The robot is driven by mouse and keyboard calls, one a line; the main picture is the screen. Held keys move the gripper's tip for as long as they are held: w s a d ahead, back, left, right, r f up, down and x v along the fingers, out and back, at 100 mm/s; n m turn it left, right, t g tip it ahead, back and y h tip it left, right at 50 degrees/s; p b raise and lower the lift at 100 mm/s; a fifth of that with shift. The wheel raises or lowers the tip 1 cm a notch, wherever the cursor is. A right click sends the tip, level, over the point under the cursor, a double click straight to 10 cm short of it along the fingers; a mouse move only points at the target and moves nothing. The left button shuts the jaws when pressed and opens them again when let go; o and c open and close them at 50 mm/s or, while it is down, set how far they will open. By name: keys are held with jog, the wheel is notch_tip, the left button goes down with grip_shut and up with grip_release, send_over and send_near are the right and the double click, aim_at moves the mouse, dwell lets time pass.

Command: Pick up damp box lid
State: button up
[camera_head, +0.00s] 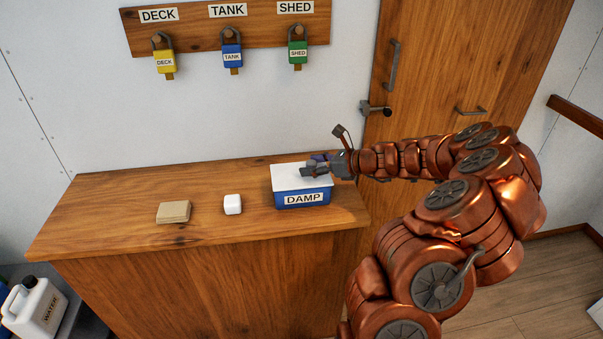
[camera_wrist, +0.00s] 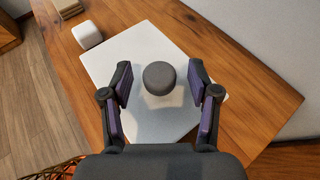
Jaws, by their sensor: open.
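The damp box (camera_head: 303,199) is blue with a "DAMP" label and stands at the right part of the wooden counter. Its white lid (camera_head: 290,176) lies on top of it. The lid also shows in the wrist view (camera_wrist: 150,115), with a dark round knob (camera_wrist: 159,78) on it. My gripper (camera_head: 312,168) is over the lid, reaching in from the right. In the wrist view my gripper (camera_wrist: 160,84) is open, with one purple-padded finger on each side of the knob and gaps on both sides. In the head view the gripper hides the knob.
A white cube (camera_head: 232,204) and a tan stack (camera_head: 173,212) sit left of the box on the counter (camera_head: 110,210). Yellow (camera_head: 164,62), blue (camera_head: 232,55) and green (camera_head: 298,52) padlocks hang on the wall above. The counter's left part is clear.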

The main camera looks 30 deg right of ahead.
jog(key=shift+w+a+f, duration=0.1)
jog(key=shift+c, duration=0.3)
grip_shut()
